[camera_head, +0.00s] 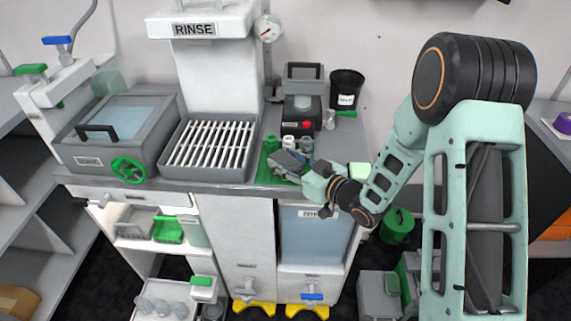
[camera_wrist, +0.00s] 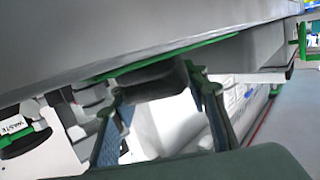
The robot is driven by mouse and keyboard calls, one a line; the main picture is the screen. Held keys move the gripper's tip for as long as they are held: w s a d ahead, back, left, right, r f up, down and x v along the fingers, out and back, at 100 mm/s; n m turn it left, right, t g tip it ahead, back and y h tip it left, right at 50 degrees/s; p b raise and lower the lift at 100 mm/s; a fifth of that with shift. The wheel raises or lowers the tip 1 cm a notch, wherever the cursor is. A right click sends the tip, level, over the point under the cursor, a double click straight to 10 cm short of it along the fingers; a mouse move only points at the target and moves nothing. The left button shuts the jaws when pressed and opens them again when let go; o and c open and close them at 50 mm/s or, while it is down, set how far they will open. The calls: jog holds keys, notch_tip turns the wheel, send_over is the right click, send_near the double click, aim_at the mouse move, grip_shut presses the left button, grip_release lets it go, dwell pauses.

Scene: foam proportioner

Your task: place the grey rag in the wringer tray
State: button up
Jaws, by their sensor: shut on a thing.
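My gripper (camera_head: 289,165) is at the counter's front right, over a green mat. In the wrist view, my gripper (camera_wrist: 157,88) has its fingers on either side of a dark grey piece, which I take as the grey rag (camera_wrist: 152,78). In the head view the rag is hard to tell from the gripper. A grey tray with white slats (camera_head: 257,126) sits left of the gripper, below the RINSE housing (camera_head: 205,58). No wringer label is readable, so I cannot tell for sure that this is the wringer tray. The gripper is outside it.
A lidded grey basin (camera_head: 168,118) with a green knob (camera_head: 128,169) stands left of the slatted tray. Behind my gripper are small bottles (camera_head: 289,142), a black device (camera_head: 303,108) and a black cup (camera_head: 346,88). The slats look clear.

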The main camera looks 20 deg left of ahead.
aim_at(286, 160)
jog(key=shift+c, duration=0.6)
jog(key=shift+r, duration=0.4)
notch_tip(286, 160, up, 3)
jog(key=p, duration=0.2)
jog(key=shift+d+r+p, duration=0.1)
jog(key=shift+r+p, duration=0.05)
jog(key=shift+p, duration=0.2)
jog(key=s+r+p, duration=0.1)
jog(key=r, duration=0.1)
jog(key=s+d+r+p, duration=0.1)
jog(key=r, duration=0.1)
jog(key=s+d+r+p, duration=0.1)
jog(key=s, duration=0.1)
jog(key=shift+d+r, duration=0.25)
jog(key=shift+r, duration=0.15)
jog(key=s+d+r+p, duration=0.3)
jog(key=s+p, duration=0.4)
jog(key=p, duration=0.4)
jog(key=shift+p+v, duration=0.3)
jog(key=shift+v, duration=0.55)
jog(key=shift+w+d, duration=0.15)
jog(key=shift+d, duration=0.05)
